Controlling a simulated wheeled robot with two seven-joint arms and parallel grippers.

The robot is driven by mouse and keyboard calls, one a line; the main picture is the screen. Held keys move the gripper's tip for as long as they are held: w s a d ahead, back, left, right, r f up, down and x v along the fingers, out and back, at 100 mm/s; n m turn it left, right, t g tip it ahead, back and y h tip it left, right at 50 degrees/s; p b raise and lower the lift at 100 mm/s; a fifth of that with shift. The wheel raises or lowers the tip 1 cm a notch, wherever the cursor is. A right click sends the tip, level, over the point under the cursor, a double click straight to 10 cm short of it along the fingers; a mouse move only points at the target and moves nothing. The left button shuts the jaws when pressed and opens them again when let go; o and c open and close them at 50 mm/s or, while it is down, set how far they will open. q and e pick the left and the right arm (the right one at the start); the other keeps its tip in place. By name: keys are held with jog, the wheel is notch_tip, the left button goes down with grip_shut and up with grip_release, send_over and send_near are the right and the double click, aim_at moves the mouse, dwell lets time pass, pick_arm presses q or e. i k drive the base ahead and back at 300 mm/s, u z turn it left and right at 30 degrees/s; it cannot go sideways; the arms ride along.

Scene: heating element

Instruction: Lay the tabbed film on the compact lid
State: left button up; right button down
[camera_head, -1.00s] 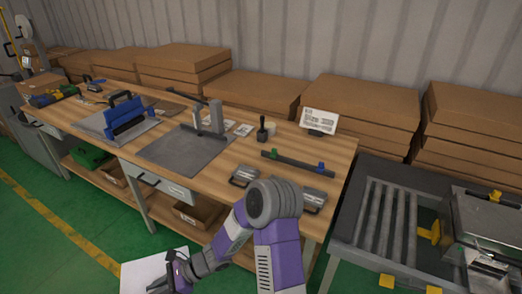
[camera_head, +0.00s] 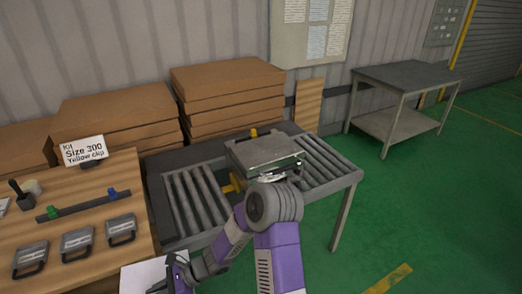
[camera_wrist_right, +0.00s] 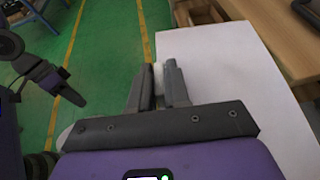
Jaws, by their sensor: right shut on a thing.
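A white sheet, seemingly the tabbed film (camera_head: 140,278), shows at the bottom of the head view and fills much of the right wrist view (camera_wrist_right: 235,75). My right gripper (camera_head: 160,287) is shut on the film's near edge; in the wrist view its fingers (camera_wrist_right: 160,88) close on a small pale tab. A flat-topped grey metal case (camera_head: 262,148) lies on the roller conveyor, beyond my right arm, apart from the film. I cannot tell whether its top is the compact lid. My left gripper (camera_wrist_right: 72,97) seems to show at the left of the wrist view; its jaws are unclear.
The roller conveyor (camera_head: 195,200) stands right of the wooden workbench (camera_head: 95,193). The bench holds several handled grey pieces (camera_head: 78,243), a bar with green and blue clips (camera_head: 85,205) and a sign (camera_head: 84,150) reading "Kit Size 300 Yellow clip". Green floor is open at right.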

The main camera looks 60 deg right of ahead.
aim_at(278, 145)
jog(key=z, duration=1.15)
jog(key=i, duration=0.1)
